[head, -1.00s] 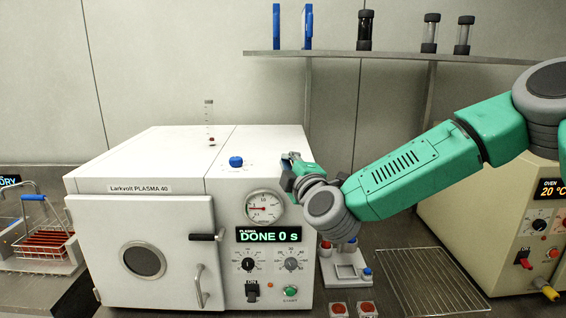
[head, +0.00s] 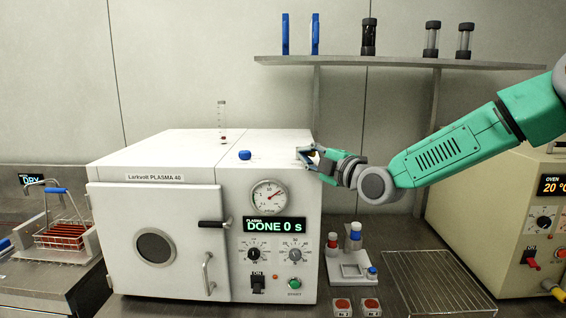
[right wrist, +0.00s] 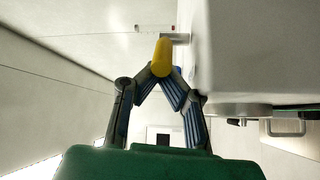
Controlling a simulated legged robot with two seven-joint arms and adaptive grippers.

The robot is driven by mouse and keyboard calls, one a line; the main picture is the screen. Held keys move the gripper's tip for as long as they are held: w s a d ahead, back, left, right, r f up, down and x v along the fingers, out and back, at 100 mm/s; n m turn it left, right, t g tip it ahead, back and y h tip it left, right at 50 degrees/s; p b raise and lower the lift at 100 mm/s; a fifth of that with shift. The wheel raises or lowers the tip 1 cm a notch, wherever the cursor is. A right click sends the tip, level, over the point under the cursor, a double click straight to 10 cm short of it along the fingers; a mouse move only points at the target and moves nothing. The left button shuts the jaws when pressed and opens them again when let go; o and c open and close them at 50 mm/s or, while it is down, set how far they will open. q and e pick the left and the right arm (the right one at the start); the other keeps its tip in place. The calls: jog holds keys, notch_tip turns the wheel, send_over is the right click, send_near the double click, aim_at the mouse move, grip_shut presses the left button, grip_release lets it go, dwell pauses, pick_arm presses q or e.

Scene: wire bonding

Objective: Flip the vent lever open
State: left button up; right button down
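The white plasma cleaner (head: 160,148) stands at centre left, its door shut and its display (head: 275,226) reading DONE 0 s. The round gauge (head: 269,196) on its front has its needle pointing up and right. My right gripper (head: 306,154) is at the upper right edge of the cleaner. In the right wrist view, a yellow cylindrical handle (right wrist: 162,56), apparently the vent lever, sits between the converged fingertips (right wrist: 164,80), which look shut on it. A grey stem joins the handle toward the cleaner's wall. The handle is not discernible in the head view. My left gripper is out of view.
A blue knob (head: 245,155) and a small clear cylinder (head: 222,120) are on the cleaner's top. A small stand (head: 350,265) and a wire rack (head: 438,285) lie to its right, before the oven (head: 480,220). A shelf (head: 400,62) runs above.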

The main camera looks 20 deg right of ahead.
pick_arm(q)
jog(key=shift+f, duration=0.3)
pick_arm(e)
jog(key=shift+s+d, duration=0.15)
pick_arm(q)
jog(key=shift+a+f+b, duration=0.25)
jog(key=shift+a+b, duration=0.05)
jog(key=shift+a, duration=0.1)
pick_arm(e)
jog(key=shift+a, duration=0.25)
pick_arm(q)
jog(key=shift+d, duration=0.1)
pick_arm(e)
jog(key=shift+d+r, duration=0.1)
jog(key=shift+d, duration=0.1)
